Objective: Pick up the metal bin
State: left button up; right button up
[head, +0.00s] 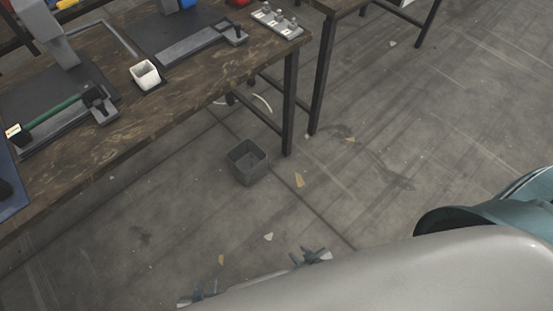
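The metal bin (247,168) is a dark grey, square, open-topped container. It stands upright on the floor beside the workbench legs, in the middle of the head view. Its inside looks empty. My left gripper (195,297) shows only as a small part at the bottom edge, mostly hidden behind my pale body. My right gripper (312,257) shows as a small dark part with a light tip, also partly hidden by my body. Both are below the bin in the picture and apart from it. Whether either is open or shut does not show.
A wooden workbench (150,112) with dark legs fills the upper left. Another table stands at the top. The floor around the bin has scattered scraps and is otherwise open.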

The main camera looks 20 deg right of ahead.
aim_at(248, 161)
jog(key=z, duration=0.3)
jog(key=i+l, duration=0.2)
jog(key=i, duration=0.25)
jog(key=i+l, duration=0.2)
jog(key=i, duration=0.3)
jog(key=k+l+z, duration=0.05)
